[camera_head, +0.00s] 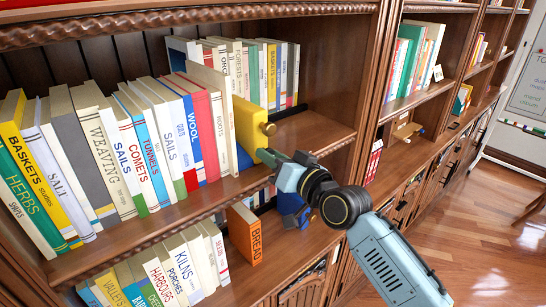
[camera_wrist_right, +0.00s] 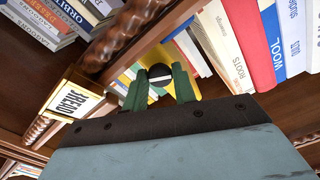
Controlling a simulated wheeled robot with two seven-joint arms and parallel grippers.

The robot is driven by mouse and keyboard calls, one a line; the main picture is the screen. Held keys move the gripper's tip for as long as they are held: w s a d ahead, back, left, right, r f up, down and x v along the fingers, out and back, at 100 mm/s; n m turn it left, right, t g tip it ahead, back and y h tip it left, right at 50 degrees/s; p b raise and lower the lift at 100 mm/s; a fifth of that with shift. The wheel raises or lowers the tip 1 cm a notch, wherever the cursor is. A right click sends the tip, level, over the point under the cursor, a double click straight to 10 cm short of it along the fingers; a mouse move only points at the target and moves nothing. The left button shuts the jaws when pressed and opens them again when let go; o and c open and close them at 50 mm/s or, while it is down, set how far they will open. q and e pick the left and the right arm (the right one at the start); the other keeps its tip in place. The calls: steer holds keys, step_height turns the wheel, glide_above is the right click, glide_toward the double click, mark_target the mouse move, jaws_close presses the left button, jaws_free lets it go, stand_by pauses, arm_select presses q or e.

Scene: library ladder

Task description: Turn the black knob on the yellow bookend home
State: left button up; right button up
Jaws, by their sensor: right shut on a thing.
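My right gripper (camera_head: 266,157) reaches in from the right at the bookend's lower front. In the right wrist view, its two green fingers (camera_wrist_right: 159,88) are shut on the black knob (camera_wrist_right: 160,71), which has a pale band across it. Yellow of the bookend shows behind the knob. In the head view the fingers hide the black knob. My left gripper is not in view.
Books, with ROOTS (camera_head: 227,125) nearest, fill the shelf left of the bookend. Below my right gripper are an orange BREAD book (camera_head: 243,236) and a blue object (camera_head: 291,207). A wooden upright (camera_head: 372,90) stands farther right.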

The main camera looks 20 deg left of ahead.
steer(key=m, duration=0.3)
steer(key=m+p, duration=0.1)
steer(key=m, duration=0.2)
steer(key=shift+m+p, duration=0.3)
steer(key=m+p, duration=0.2)
steer(key=m, duration=0.4)
steer(key=shift+p, duration=0.3)
steer(key=o, duration=1)
steer(key=shift+f, duration=0.1)
